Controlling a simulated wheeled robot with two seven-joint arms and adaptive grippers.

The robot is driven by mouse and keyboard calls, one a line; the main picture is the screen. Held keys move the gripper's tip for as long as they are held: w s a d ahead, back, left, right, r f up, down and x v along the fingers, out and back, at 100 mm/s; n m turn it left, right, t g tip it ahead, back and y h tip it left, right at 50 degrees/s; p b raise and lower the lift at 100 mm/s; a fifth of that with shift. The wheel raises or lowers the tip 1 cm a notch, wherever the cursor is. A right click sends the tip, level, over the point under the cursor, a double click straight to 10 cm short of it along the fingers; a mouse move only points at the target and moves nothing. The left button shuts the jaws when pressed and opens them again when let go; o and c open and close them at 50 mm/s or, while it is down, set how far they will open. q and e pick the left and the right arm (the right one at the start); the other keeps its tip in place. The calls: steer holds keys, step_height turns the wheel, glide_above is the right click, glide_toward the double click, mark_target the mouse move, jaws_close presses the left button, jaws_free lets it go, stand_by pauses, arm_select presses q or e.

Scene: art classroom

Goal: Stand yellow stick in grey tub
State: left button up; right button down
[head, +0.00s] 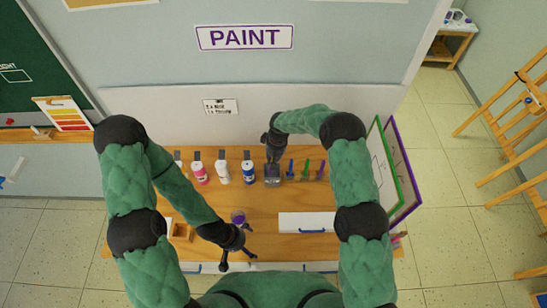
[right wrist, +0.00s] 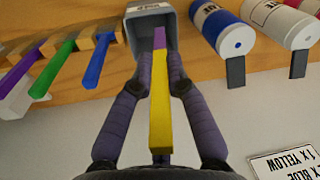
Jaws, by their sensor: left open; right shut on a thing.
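The yellow stick (right wrist: 160,112) is between the fingers of my right gripper (right wrist: 160,86), which is shut on it. In the right wrist view its far end points into the mouth of the grey tub (right wrist: 150,12). A purple piece lies in line with that end; I cannot tell if it is part of the stick. The grey tub (head: 272,178) stands on the wooden table in the head view, just below my right gripper (head: 271,155). My left gripper (head: 238,262) is open and empty near the table's front edge.
Blue (head: 290,169), green (head: 306,170) and purple (head: 321,170) sticks are right of the tub. Paint bottles, including a blue-and-white one (head: 248,173), stand left. A purple pot (head: 238,216) is beside my left forearm. A white drawer box (head: 306,222) sits front right.

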step_height(320, 180, down, 8)
steer(key=d+b, duration=0.1)
steer(key=b, duration=0.6)
steer(key=shift+r, duration=0.15)
steer(key=c, duration=1.1)
jaws_free()
steer(key=shift+c, duration=0.2)
step_height(320, 180, up, 12)
steer(key=d, duration=0.1)
steer(key=shift+d, duration=0.25)
